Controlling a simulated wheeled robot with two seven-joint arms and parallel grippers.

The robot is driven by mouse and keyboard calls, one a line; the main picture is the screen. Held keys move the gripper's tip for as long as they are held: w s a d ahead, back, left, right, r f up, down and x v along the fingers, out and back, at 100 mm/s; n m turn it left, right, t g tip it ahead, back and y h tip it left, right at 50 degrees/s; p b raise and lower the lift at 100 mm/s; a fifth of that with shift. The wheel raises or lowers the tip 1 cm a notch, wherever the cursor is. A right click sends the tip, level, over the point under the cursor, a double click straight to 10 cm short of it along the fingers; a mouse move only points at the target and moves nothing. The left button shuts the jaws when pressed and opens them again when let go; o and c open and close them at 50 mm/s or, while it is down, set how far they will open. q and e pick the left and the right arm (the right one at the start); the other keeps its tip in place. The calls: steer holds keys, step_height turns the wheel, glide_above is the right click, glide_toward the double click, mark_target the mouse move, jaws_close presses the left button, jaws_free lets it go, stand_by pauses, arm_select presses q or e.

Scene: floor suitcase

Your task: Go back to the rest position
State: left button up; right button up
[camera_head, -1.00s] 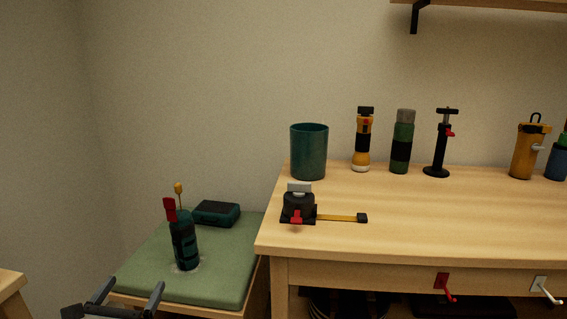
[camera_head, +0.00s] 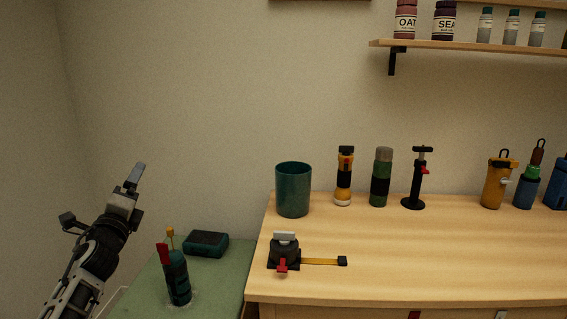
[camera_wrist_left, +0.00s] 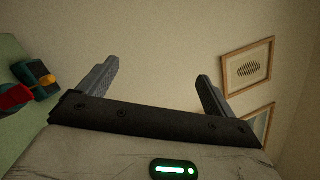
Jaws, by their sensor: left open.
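My left gripper (camera_head: 103,195) is raised at the left of the head view, beside and above the green-topped stand, pointing up. In the left wrist view its two fingers (camera_wrist_left: 152,88) are spread apart with nothing between them, facing the wall. A dark green bottle-like holder (camera_head: 178,280) with a red and a yellow-tipped item stands upright on the stand, apart from the gripper. My right gripper is not in either view.
The green padded stand (camera_head: 222,268) also bears a dark case (camera_head: 206,243). The wooden workbench (camera_head: 400,262) holds a tape measure (camera_head: 284,252), a teal cup (camera_head: 293,190) and several tools along its back. A shelf (camera_head: 470,46) with jars hangs above. Framed pictures (camera_wrist_left: 247,66) hang on the wall.

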arm_select(q)
step_height(320, 180, down, 9)
steer(key=n+g, duration=0.5)
steer(key=n, duration=1.6)
steer(key=s+d+f+m+g+h, duration=0.1)
steer(key=s+d+f+h, duration=0.1)
steer(key=s+d+f, duration=0.65)
steer(key=s+d+f+g+h, duration=0.1)
steer(key=s+d+f, duration=0.3)
steer(key=s, duration=0.5)
steer(key=s+d+f+g+h, duration=0.1)
steer(key=s+d+f, duration=0.2)
steer(key=s, duration=0.7)
steer(key=s+d+f+g+h, duration=0.1)
steer(key=s+d+f, duration=0.3)
steer(key=s, duration=0.5)
steer(key=shift+s+d+f+n+g, duration=0.35)
steer(key=shift+s+d+n+g, duration=0.05)
steer(key=shift+g, duration=0.2)
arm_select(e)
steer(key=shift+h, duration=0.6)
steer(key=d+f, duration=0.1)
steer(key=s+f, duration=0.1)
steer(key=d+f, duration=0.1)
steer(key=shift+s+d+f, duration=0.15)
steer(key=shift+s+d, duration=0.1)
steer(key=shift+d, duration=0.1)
